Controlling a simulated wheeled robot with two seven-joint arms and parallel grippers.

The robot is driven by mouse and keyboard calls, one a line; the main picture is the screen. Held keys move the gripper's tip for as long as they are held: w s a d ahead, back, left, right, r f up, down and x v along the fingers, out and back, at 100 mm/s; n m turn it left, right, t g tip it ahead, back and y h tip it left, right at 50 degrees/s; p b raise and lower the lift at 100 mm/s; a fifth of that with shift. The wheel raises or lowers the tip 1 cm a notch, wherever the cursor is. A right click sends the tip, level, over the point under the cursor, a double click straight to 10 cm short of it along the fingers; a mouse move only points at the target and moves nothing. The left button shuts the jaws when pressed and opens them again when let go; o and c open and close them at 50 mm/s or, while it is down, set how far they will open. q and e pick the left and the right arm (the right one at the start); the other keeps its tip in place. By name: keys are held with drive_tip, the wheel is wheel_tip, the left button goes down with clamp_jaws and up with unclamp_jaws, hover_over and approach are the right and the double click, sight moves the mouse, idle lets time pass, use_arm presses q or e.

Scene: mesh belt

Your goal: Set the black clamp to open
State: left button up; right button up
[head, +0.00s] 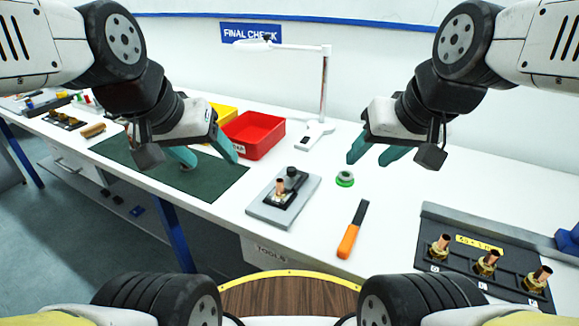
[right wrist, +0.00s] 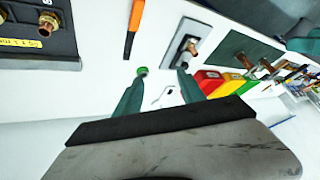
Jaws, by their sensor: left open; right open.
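The black clamp (head: 290,190) sits on a grey plate (head: 268,212) near the middle of the bench, with a copper fitting (head: 280,187) upright at it and a dark knob-like part behind. I cannot tell the clamp's setting. In the right wrist view the clamp (right wrist: 184,52) is small, near the top. My left gripper (head: 210,158) is open and empty, above the green mat, left of the clamp. My right gripper (head: 370,158) is open and empty, above the bench, right of and beyond the clamp; its fingers also show in the right wrist view (right wrist: 162,82).
A green ring-shaped part (head: 345,179) and an orange-handled tool (head: 351,232) lie right of the plate. A red bin (head: 254,135) and a lamp stand (head: 323,90) are behind. A black tray (head: 430,265) with copper fittings is at right. The green mat (head: 215,185) is at left.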

drive_tip(key=shift+o, duration=0.2)
drive_tip(key=m+g+h, duration=0.2)
drive_tip(key=m+g, duration=0.2)
drive_tip(key=g, duration=0.2)
hover_over(291, 168)
drive_tip(key=f, duration=0.9)
drive_tip(key=shift+s+d+f, duration=0.25)
drive_tip(key=shift+s+f, duration=0.05)
drive_tip(key=shift+w+a+f, duration=0.2)
drive_tip(key=shift+f, duration=0.35)
wheel_tip(291, 168, down, 7)
drive_tip(key=shift+f, duration=0.15)
clamp_jaws()
